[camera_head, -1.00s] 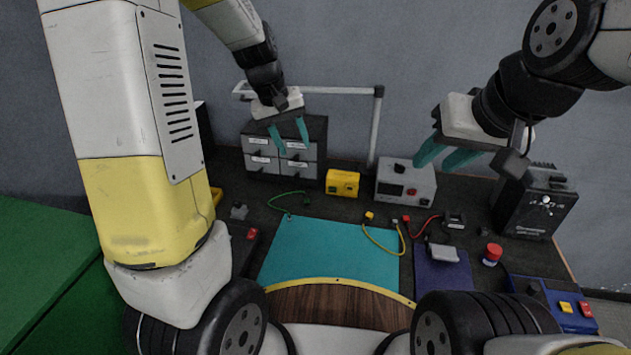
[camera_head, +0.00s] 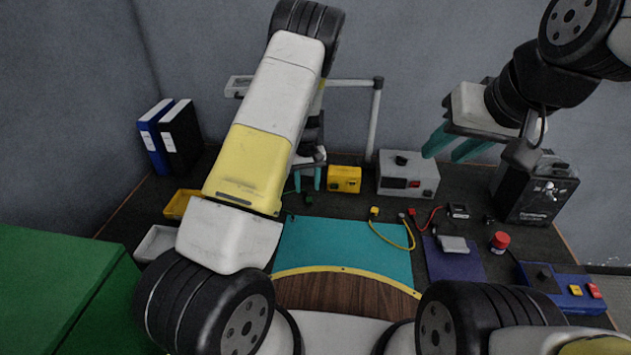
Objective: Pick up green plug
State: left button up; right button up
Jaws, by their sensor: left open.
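The green plug (camera_head: 308,199) is a small dark green piece on the dark bench top, just above the teal mat (camera_head: 345,246). Most of its green cable is hidden behind my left arm. My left gripper (camera_head: 307,181) is open, its teal fingers pointing down just above the plug in the picture; I cannot tell whether they touch it. Nothing shows between the fingers. My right gripper (camera_head: 453,146) is open and empty, raised above the bench in front of the back wall.
A yellow box (camera_head: 344,179) and a grey power unit (camera_head: 408,181) stand right of the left gripper. A yellow cable (camera_head: 397,240) and a red cable (camera_head: 430,219) lie on the right. A yellow tray (camera_head: 181,204) and binders (camera_head: 181,137) are at left.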

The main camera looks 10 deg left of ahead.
aim_at(309, 198)
pick_arm(q)
jog(key=f, duration=0.5)
jog(key=shift+w+d+f, duration=0.15)
jog(key=shift+w+f, duration=0.05)
jog(key=shift+c, duration=0.3)
grip_shut()
